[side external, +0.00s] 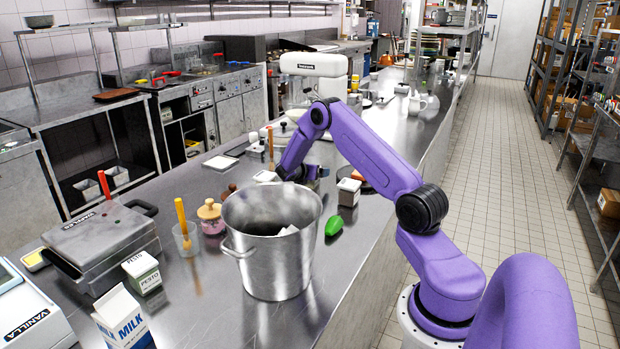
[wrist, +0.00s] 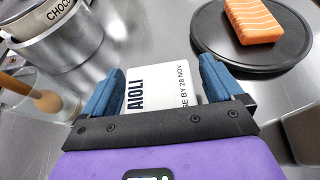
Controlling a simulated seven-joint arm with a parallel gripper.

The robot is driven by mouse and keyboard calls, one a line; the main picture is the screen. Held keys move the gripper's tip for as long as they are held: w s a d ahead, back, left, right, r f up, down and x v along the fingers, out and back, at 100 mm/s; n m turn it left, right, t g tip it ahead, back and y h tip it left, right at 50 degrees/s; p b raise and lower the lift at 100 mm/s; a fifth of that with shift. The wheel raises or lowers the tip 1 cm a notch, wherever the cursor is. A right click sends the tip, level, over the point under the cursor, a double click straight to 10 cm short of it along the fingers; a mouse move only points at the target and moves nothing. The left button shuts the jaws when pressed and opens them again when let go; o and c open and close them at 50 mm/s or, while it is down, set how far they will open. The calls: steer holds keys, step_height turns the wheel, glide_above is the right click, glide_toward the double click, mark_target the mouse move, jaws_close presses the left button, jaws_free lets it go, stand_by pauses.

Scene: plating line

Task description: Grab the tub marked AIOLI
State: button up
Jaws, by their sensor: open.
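The tub marked AIOLI (wrist: 160,90) shows in the wrist view as a white surface with dark lettering, between the two blue fingers of my gripper (wrist: 162,72). The fingers are open, one on each side of it, and I see no clear grip on it. The near part of the tub is hidden behind my gripper body. In the side view my gripper (side external: 314,173) is low over the counter behind the big metal pot (side external: 268,260). I cannot tell the AIOLI tub by its label there.
In the wrist view a dark round plate (wrist: 252,62) with a salmon piece (wrist: 247,22) lies right, and a metal pot (wrist: 75,50) with a CHOC-labelled container stands left. In the side view a white-topped tub (side external: 348,192) and green pepper (side external: 336,226) stand near the counter edge.

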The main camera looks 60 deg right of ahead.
steer(key=c, duration=1.2)
steer(key=shift+r, duration=0.1)
